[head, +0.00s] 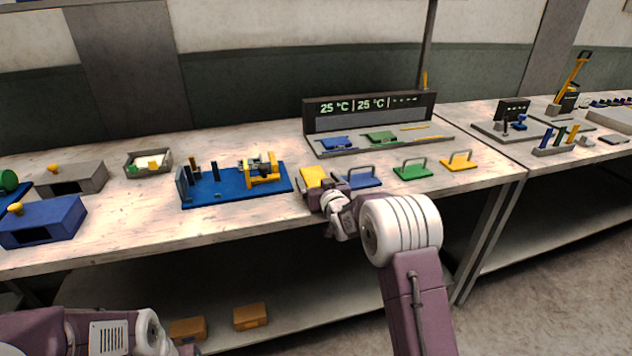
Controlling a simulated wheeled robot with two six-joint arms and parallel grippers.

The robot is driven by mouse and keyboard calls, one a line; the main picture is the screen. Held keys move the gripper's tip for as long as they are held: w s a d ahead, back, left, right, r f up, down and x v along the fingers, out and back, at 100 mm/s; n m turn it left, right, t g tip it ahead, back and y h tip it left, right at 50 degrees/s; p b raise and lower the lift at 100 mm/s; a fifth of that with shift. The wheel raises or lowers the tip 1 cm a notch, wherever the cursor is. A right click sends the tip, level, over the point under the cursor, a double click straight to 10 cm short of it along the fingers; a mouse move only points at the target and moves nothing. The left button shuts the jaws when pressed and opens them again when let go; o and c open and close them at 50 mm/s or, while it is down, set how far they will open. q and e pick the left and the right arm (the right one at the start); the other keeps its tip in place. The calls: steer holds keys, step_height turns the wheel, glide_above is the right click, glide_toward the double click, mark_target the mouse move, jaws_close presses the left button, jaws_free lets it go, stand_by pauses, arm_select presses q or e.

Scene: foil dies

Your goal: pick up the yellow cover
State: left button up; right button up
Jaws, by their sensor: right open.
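A flat yellow cover (459,163) with a raised handle lies on the table at the right end of a row, beside a green cover (412,172) and a blue cover (361,181). My right gripper (312,196) is open at the table's front edge, left of the blue cover and well apart from the yellow cover. A yellow block (313,176) shows just behind my right gripper; the gripper partly hides what is around it. My left arm comes in at the lower left; its gripper is out of the picture.
A grey station (378,146) with a temperature display stands behind the covers. A blue fixture plate (222,190) is to the left, with a small tray (149,164) beyond it. Orange-brown boxes (250,317) sit on the lower shelf. The table right of the yellow cover is clear.

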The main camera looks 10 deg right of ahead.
steer(key=shift+r, duration=0.1)
steer(key=c, duration=1.5)
steer(key=r, duration=0.2)
steer(key=d+r+p, duration=0.1)
steer(key=r, duration=0.2)
steer(key=shift+s, duration=0.15)
steer(key=s+d+r+p, duration=0.3)
steer(key=d+r, duration=0.3)
steer(key=d, duration=0.4)
steer(key=shift+d+p, duration=0.15)
steer(key=shift+p, duration=0.15)
